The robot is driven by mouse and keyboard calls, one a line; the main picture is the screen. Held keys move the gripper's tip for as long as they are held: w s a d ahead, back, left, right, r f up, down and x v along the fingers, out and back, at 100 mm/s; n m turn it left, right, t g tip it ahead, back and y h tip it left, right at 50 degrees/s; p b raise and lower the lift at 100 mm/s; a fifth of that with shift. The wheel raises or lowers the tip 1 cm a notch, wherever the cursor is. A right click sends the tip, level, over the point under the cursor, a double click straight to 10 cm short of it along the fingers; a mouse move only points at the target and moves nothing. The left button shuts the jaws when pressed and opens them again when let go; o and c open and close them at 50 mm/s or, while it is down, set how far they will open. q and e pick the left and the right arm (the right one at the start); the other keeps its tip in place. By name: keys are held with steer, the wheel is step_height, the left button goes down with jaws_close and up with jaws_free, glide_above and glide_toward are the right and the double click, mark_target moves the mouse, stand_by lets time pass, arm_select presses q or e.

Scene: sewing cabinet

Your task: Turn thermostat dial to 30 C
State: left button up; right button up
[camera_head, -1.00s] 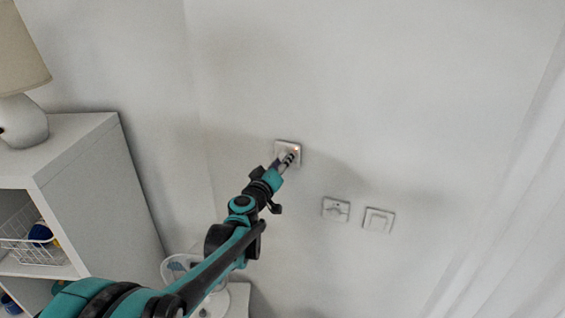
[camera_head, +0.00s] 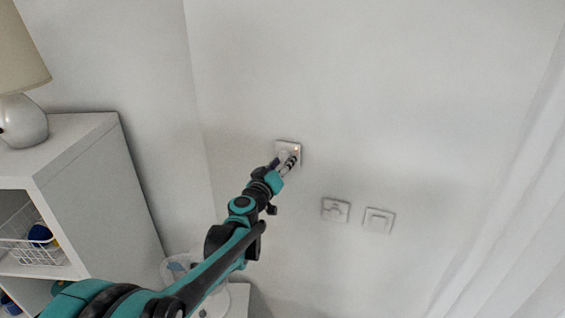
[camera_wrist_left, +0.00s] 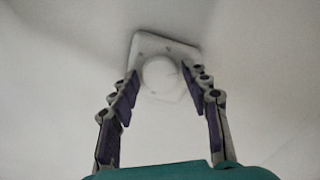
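The thermostat is a small white square plate (camera_head: 288,144) on the wall, with a small orange light near its upper right. Its round white dial shows in the left wrist view (camera_wrist_left: 159,76), in front of the plate (camera_wrist_left: 150,42). My left gripper (camera_head: 287,160) is at the thermostat. In the left wrist view its two fingers (camera_wrist_left: 159,80) are open, one on each side of the dial, with gaps between them and the dial. I cannot read any marking on the dial. My right gripper is not in view.
Two white wall plates (camera_head: 335,210) (camera_head: 379,220) sit lower right of the thermostat. A white cabinet (camera_head: 105,190) with a lamp (camera_head: 22,120) and a wire basket (camera_head: 30,240) stands at left. A white fan (camera_head: 180,268) is below. A curtain (camera_head: 510,200) hangs at right.

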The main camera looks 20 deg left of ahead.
arm_select(q)
steer(key=shift+o, duration=0.2)
steer(key=s+a, duration=0.1)
steer(key=s, duration=1.1)
steer(key=shift+a, duration=0.15)
steer(key=s+d+f+m+g+h+b, duration=0.2)
steer(key=s+d+f+m+g+b, duration=0.15)
steer(key=s+d+f, duration=0.35)
steer(key=s+d+f+m+g+h+b, duration=0.1)
steer(key=s+d+f+m+g+b, duration=0.3)
steer(key=f, duration=0.6)
steer(key=s+a+f+n+g+y+b, duration=0.1)
steer(key=s+a+f+y+b, duration=0.1)
steer(key=s+f, duration=0.5)
steer(key=s+a+f+n+g+y+b, duration=0.2)
steer(key=s+a+f+b, duration=0.1)
steer(key=s+f, duration=0.3)
steer(key=shift+s+a+f+y+b, duration=0.3)
steer(key=shift+s+a+f+y, duration=0.1)
steer(key=shift+a+f, duration=0.5)
